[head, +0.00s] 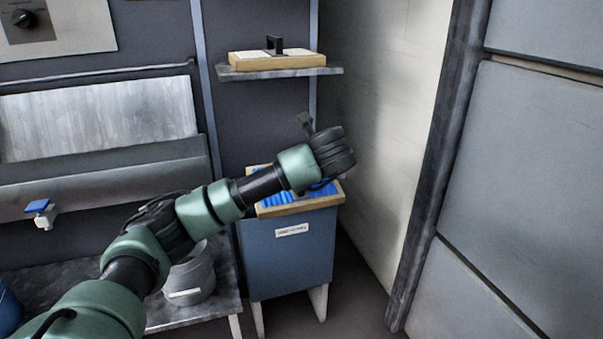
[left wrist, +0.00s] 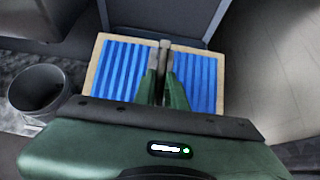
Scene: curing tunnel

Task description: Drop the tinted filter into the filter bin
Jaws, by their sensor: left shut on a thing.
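The tinted filter (head: 275,199), a blue pleated panel in a pale wooden frame, is at the top of the blue-grey filter bin (head: 290,258), which has a white label on its front. In the left wrist view the filter (left wrist: 112,72) fills the middle, with an upright grey handle at its centre. My left gripper (left wrist: 163,72) is shut on that handle. In the head view my left gripper (head: 331,152) is over the bin, and its fingers are hidden by the wrist. I cannot tell whether the filter touches the bin. My right gripper is not in view.
A wall shelf (head: 280,72) above holds a white filter (head: 270,58) in a wooden frame with a black handle. A grey bucket (head: 192,277) stands on a low bench left of the bin. A pale wall (head: 385,130) rises on the right.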

